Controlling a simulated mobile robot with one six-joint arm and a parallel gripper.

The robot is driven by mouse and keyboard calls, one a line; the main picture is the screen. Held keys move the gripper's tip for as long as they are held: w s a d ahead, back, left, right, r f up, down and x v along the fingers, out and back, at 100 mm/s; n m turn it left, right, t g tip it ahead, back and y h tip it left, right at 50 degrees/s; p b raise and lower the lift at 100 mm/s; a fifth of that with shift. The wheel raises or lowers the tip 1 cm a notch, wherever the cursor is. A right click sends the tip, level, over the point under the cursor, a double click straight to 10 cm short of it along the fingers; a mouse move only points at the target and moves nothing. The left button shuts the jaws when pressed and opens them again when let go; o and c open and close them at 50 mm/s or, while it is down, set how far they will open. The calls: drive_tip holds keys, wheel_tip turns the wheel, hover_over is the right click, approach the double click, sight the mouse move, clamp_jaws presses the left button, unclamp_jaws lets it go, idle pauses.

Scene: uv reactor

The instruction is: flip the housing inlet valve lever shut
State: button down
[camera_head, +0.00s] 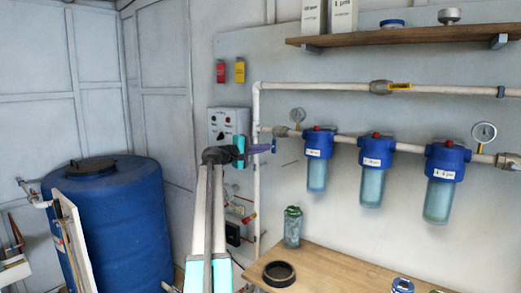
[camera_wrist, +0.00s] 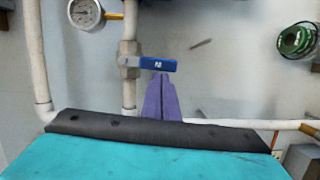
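The housing inlet valve (camera_head: 281,131) sits on the lower white pipe, left of the first blue filter housing (camera_head: 319,142). Its blue lever (camera_head: 274,146) hangs down, across the horizontal pipe. In the wrist view the picture is turned, and the lever (camera_wrist: 150,65) points right from the valve body (camera_wrist: 129,60), crosswise to the pipe. My gripper (camera_head: 268,148) has purple fingers, which lie together and look shut with nothing between them. In the wrist view the fingertips (camera_wrist: 160,76) end right at the lever's lower edge. I cannot tell whether they touch it.
A pressure gauge (camera_head: 297,114) stands above the pipe close to the valve. A yellow-handled valve (camera_head: 381,87) is on the upper pipe. A grey control box (camera_head: 228,124) hangs behind my arm. A green-lidded jar (camera_head: 292,227) stands on the wooden bench (camera_head: 330,268) below.

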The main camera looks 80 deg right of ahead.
drive_tip(key=shift+s, duration=0.3)
drive_tip(key=shift+d, duration=0.1)
drive_tip(key=w+a+b, duration=0.2)
drive_tip(key=w+a, duration=0.4)
drive_tip(key=w, duration=0.4)
drive_tip(key=shift+a+b, duration=0.3)
idle(0.5)
idle(0.4)
